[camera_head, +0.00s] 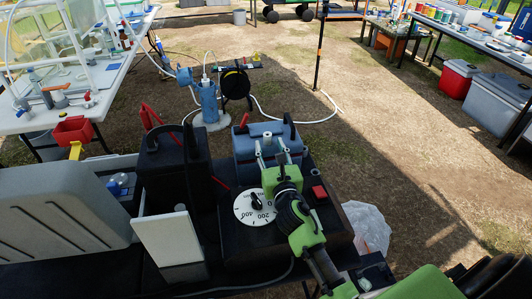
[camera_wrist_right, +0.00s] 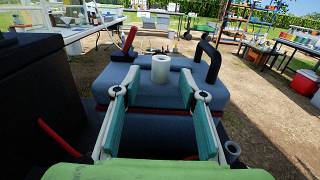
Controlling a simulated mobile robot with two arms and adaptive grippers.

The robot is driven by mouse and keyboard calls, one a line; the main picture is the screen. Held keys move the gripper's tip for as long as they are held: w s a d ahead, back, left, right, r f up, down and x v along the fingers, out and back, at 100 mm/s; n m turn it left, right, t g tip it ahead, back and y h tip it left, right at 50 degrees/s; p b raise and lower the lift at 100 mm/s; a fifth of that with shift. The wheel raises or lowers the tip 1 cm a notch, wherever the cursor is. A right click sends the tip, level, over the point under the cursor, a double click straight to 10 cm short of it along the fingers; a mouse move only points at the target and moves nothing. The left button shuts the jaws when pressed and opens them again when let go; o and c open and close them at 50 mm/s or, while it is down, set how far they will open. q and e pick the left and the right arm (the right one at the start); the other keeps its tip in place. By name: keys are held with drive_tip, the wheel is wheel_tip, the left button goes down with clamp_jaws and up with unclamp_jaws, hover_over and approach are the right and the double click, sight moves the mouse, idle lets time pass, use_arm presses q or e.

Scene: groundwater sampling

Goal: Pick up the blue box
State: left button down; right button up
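The blue box (camera_head: 246,153) is blue-grey, with a black handle and a red lever on top. It sits at the far side of a black dial unit (camera_head: 232,238) in the head view. It fills the middle of the right wrist view (camera_wrist_right: 152,97), where a short white cylinder (camera_wrist_right: 161,68) stands on its top. My right gripper (camera_head: 270,149) is open and empty at the near side of the box. In the wrist view its two fingers (camera_wrist_right: 160,86) are spread, with the cylinder between and beyond the tips. Contact with the box cannot be told. My left gripper is not in view.
A black battery-like box (camera_head: 172,180) with a red clamp stands left of the blue box. A white panel (camera_head: 168,241) and a grey case (camera_head: 62,222) are farther left. A blue pump (camera_head: 208,101) with a hose stands on the ground beyond. Open ground lies to the right.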

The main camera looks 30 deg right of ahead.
sight(268, 142)
drive_tip(key=shift+x, duration=2.85)
drive_tip(key=shift+f, duration=0.15)
clamp_jaws()
drive_tip(key=shift+r, duration=0.2)
